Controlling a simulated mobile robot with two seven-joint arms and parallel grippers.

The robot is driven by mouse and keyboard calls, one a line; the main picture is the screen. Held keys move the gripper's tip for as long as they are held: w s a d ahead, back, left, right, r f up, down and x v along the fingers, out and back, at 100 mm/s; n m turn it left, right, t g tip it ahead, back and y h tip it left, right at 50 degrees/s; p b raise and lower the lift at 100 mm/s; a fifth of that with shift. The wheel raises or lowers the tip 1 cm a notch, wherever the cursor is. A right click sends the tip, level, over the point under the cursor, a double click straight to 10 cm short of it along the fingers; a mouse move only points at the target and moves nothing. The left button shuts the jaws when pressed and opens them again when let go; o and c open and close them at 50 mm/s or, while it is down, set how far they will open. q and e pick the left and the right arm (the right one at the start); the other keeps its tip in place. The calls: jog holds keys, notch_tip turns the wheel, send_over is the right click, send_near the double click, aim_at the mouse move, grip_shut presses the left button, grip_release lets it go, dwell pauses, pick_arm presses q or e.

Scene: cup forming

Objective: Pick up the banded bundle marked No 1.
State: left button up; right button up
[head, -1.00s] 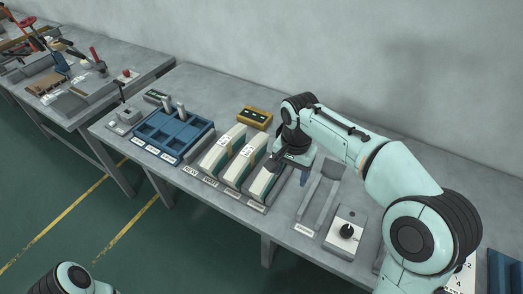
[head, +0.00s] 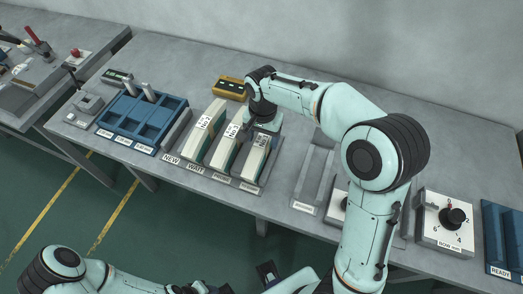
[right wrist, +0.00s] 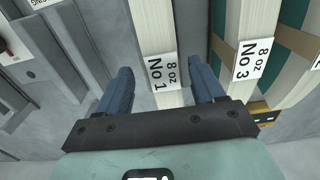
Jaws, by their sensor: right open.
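The banded bundle marked No 1 (head: 254,162) stands in the rightmost of three neighbouring slots on the bench. It is pale with a dark green side. In the right wrist view the No 1 bundle (right wrist: 154,32) runs between my fingers, its "8 oz No 1" label facing the camera. My right gripper (right wrist: 163,85) is open, with one blue finger on each side of the bundle; whether they touch it I cannot tell. In the head view my right gripper (head: 263,122) is at the bundle's far end, its fingertips hidden. My left gripper (head: 235,281) is partly cut off at the bottom edge.
The No 3 bundle (head: 228,146) stands close on the left, with the No 2 bundle (head: 205,130) beyond it. A yellow-black block (head: 230,87) lies behind them. A blue tray (head: 141,120) is further left. A grey cradle (head: 314,178) is on the right.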

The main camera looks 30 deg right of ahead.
jog(key=f, duration=0.5)
jog(key=shift+w+f, duration=0.15)
jog(key=shift+w, duration=0.05)
grip_shut()
